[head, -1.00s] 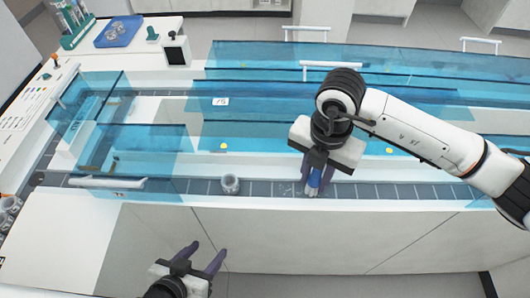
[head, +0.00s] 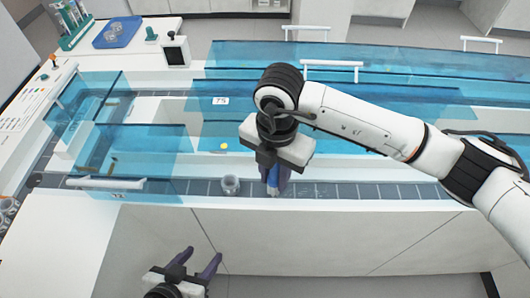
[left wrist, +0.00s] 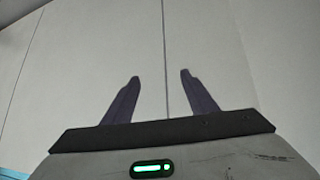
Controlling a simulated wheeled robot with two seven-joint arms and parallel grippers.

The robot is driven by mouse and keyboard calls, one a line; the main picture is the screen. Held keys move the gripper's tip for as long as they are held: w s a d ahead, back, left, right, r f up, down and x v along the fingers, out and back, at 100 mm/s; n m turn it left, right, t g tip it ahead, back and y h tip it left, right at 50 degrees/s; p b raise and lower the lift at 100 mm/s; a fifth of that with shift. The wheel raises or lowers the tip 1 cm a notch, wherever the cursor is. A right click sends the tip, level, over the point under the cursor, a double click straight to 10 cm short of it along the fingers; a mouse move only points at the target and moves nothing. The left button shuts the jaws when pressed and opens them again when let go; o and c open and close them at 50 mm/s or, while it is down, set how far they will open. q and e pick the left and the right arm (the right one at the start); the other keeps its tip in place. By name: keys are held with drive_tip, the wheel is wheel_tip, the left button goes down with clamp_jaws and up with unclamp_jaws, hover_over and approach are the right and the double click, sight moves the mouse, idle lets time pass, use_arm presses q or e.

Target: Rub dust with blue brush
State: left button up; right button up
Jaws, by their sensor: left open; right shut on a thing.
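My right gripper (head: 275,178) is shut on the blue brush (head: 272,188), which points down at the grey track (head: 330,190). The brush shows only in part between the purple fingers. Its tip is at or just above the track; I cannot tell if it touches. No dust is clearly seen around the tip now. My left gripper (head: 198,255) is open and empty, low in front of the white cabinet front. In the left wrist view its two fingers (left wrist: 155,95) stand apart before a plain white panel.
Blue transparent covers (head: 330,90) lie behind the track. A blue tray (head: 118,32) and a tube rack (head: 73,25) are at the back left.

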drive_tip(key=shift+a, duration=0.5)
drive_tip(key=shift+a+r, duration=0.2)
drive_tip(key=shift+a, duration=0.05)
drive_tip(key=shift+w+r+p, duration=0.1)
drive_tip(key=shift+r+p, duration=0.4)
drive_tip(key=shift+r, duration=0.4)
drive_tip(key=shift+d+r+p, duration=0.1)
drive_tip(key=shift+r+p, duration=0.35)
drive_tip(key=shift+r, duration=0.25)
drive_tip(key=shift+r+p, duration=0.5)
drive_tip(key=shift+r, duration=0.25)
drive_tip(key=shift+r+p, duration=0.45)
drive_tip(key=shift+r, duration=0.3)
drive_tip(key=shift+r+p, duration=0.45)
drive_tip(key=shift+r, duration=0.3)
use_arm(q)
drive_tip(key=r, duration=0.1)
drive_tip(key=a+r, duration=0.1)
drive_tip(key=shift+s+r, duration=0.15)
drive_tip(key=shift+r, duration=0.15)
